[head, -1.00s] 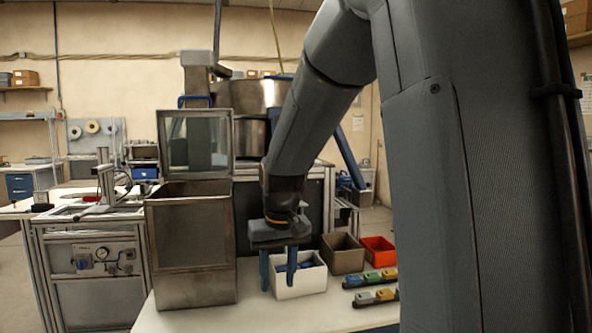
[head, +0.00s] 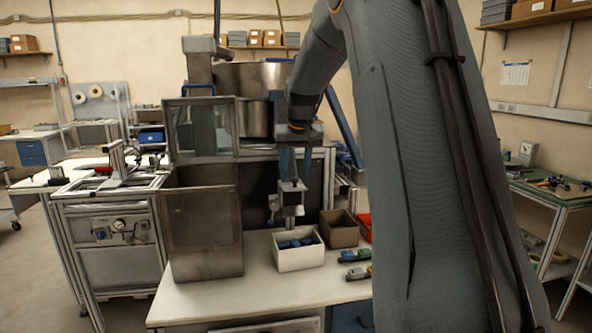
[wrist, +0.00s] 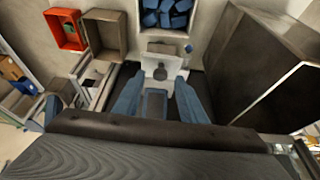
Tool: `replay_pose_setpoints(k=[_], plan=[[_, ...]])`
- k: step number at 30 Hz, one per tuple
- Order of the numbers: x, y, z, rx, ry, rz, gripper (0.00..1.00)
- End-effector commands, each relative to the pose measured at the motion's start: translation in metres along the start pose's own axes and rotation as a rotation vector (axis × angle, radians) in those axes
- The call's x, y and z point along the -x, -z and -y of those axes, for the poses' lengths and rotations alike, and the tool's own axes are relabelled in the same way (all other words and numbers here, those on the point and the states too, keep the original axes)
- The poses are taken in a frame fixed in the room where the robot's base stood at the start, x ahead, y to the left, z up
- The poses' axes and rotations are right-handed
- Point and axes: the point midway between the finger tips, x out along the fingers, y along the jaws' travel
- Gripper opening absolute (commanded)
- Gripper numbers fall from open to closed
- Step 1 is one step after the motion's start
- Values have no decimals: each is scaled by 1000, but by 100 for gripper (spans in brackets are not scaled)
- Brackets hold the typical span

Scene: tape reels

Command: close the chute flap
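The chute (head: 205,235) is a tall brownish metal box standing at the left end of the white table. Its flap (head: 202,128), a metal frame with a clear window, stands upright above the open top, so it is open. My gripper (head: 294,168) hangs fingers down to the right of the chute, apart from it and above table height. Its two blue fingers are spread with nothing held; the wrist view shows them apart too (wrist: 158,98). The chute also shows as a dark metal box (wrist: 268,62) at the right of the wrist view. I cannot make out the flap there.
A small grey fixture (head: 292,196) stands below my gripper. A white bin (head: 300,257) of blue parts, a brown bin (head: 340,233) and a red bin (head: 364,225) line the table. A steel drum (head: 252,90) is behind. The table front (head: 255,297) is clear.

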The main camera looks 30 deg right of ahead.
Motion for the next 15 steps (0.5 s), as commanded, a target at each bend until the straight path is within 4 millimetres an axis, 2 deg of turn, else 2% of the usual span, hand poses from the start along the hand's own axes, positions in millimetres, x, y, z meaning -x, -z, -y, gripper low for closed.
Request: replay_pose_setpoints(k=[6, 14, 15], plan=[[-16, 0, 0, 0, 0, 1, 38], [-17, 0, 0, 1, 0, -1, 38], [-17, 0, 0, 1, 0, -1, 33]])
